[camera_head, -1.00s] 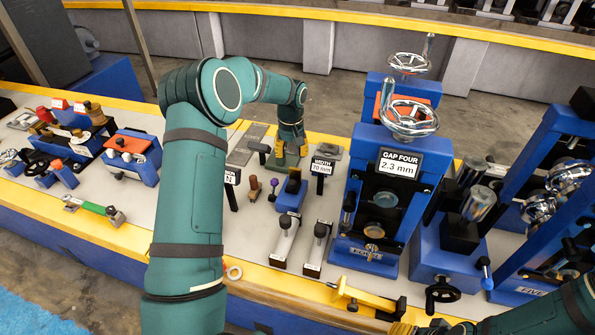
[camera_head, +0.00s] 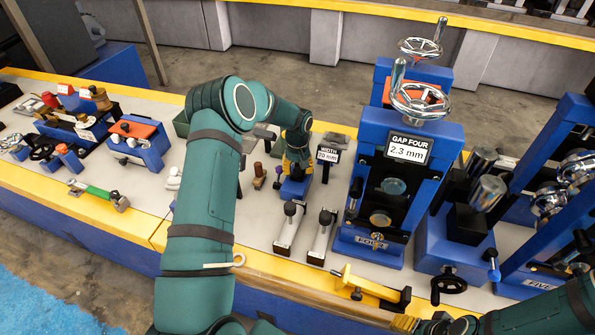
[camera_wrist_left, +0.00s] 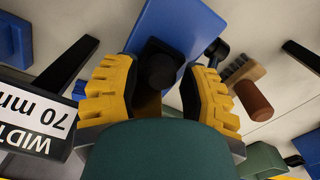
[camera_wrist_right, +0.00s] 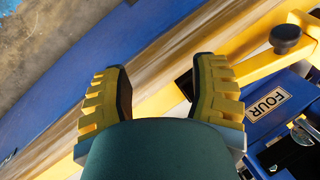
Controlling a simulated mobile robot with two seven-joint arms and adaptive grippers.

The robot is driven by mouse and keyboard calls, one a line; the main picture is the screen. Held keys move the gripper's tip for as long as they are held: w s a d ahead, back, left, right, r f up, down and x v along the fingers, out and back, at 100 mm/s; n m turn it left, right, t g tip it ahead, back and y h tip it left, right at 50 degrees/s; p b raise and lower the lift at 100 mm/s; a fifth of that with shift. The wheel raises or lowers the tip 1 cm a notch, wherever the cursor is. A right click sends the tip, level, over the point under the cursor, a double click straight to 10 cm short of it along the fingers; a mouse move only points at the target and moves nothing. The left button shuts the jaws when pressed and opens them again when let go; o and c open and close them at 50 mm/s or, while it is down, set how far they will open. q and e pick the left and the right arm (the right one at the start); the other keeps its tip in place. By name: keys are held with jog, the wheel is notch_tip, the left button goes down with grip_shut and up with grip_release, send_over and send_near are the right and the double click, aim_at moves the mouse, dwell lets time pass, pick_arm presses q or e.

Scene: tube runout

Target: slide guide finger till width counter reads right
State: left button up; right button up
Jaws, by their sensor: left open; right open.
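The width counter (camera_head: 328,155) reads 70 mm in the head view, and its sign (camera_wrist_left: 32,117) also shows at the left of the left wrist view. A blue block (camera_head: 293,190) with a black knob (camera_wrist_left: 163,68) stands left of it; I cannot tell for sure that this is the guide finger. My left gripper (camera_head: 297,166) is over this block, pointing down. In the left wrist view its open fingers (camera_wrist_left: 158,72) are either side of the knob, with gaps beside it. My right gripper (camera_wrist_right: 161,66) is open and empty near the bench's front edge.
Two metal slides (camera_head: 290,229) (camera_head: 320,238) with black knobs stand in front of the block. The blue GAP FOUR stand (camera_head: 405,185), showing 2.3 mm, rises on the right. A yellow bracket (camera_head: 366,288) lies along the front edge. Small pegs stand left of the block.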

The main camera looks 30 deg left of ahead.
pick_arm(q)
jog(key=shift+f, duration=0.25)
grip_shut()
jog(key=shift+s, duration=0.1)
grip_release()
